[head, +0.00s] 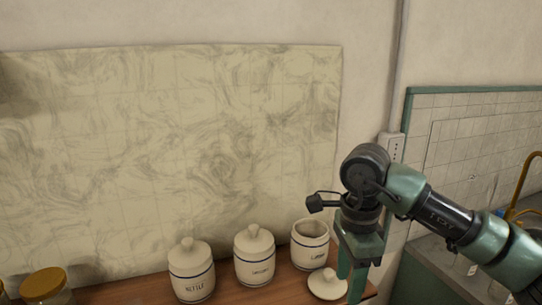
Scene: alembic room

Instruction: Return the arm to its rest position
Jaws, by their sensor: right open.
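My right arm comes in from the right, and its green gripper (351,280) points down at the right end of a wooden counter. Its jaws are open, and nothing shows held between them. Just left of the fingers lies a cream lid (327,285) with a knob. Behind the lid stands an open cream jar (310,252) with blue bands; its inside looks empty from here. The gripper is right of this jar and appears apart from it. The lid's right edge is close to the fingers; I cannot tell if they touch. My left gripper is not in view.
Two lidded cream jars, a middle one (255,262) and a left one (191,276), stand in the row. A glass jar with a yellow lid (43,283) is at the far left. A tiled wall panel (180,150) stands behind. A sink with a brass tap (524,185) is at right.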

